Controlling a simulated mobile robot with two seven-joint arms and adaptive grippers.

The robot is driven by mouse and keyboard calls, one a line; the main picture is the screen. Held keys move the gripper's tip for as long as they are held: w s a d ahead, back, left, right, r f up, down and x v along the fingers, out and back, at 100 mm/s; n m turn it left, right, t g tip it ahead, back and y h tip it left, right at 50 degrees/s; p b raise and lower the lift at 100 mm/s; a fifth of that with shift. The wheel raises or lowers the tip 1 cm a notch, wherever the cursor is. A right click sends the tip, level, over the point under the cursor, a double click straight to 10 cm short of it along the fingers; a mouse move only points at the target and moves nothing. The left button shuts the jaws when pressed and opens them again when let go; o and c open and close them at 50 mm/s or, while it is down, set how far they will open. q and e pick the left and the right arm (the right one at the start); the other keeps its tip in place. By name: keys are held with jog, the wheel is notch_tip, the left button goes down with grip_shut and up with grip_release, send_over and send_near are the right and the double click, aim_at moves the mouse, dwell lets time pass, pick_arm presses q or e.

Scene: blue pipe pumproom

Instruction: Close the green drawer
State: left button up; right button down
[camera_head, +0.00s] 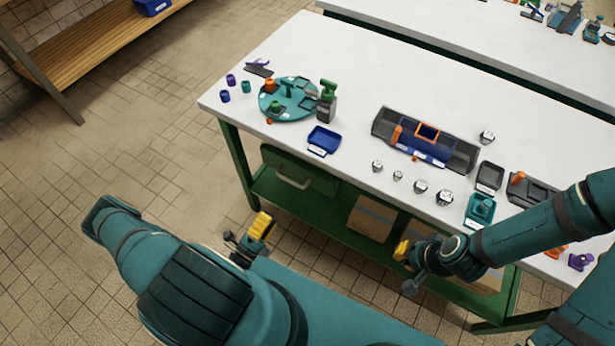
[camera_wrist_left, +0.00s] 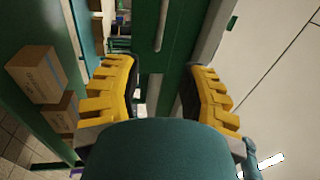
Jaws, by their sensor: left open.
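The green drawer (camera_head: 312,180) is under the left end of the white-topped table and has a pale bar handle (camera_head: 293,181). How far it stands out from the table is hard to tell. My left gripper (camera_head: 252,236) is open and empty, in front of and below the drawer, apart from the handle. In the left wrist view the yellow fingers (camera_wrist_left: 161,78) are spread wide, with the green drawer front (camera_wrist_left: 182,45) and its handle (camera_wrist_left: 162,25) beyond them. My right gripper (camera_head: 406,262) is near the table's front edge; its jaw state is unclear.
The white table (camera_head: 350,90) carries a teal round tray (camera_head: 300,105), a blue bin (camera_head: 324,139), a grey tray (camera_head: 463,157) and small parts. Cardboard boxes (camera_head: 371,221) sit on the green lower shelf. A wooden bench (camera_head: 95,45) is far left. The tiled floor between is clear.

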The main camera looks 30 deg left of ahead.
aim_at(291, 181)
pick_arm(q)
jog(key=w, duration=0.4)
jog(key=w+r, duration=0.1)
jog(key=w, duration=0.3)
jog(key=w+r+b, duration=0.1)
jog(key=w, duration=0.4)
jog(key=shift+w+d+r, duration=0.1)
jog(key=shift+d+r, duration=0.1)
jog(key=shift+d, duration=0.15)
grip_shut()
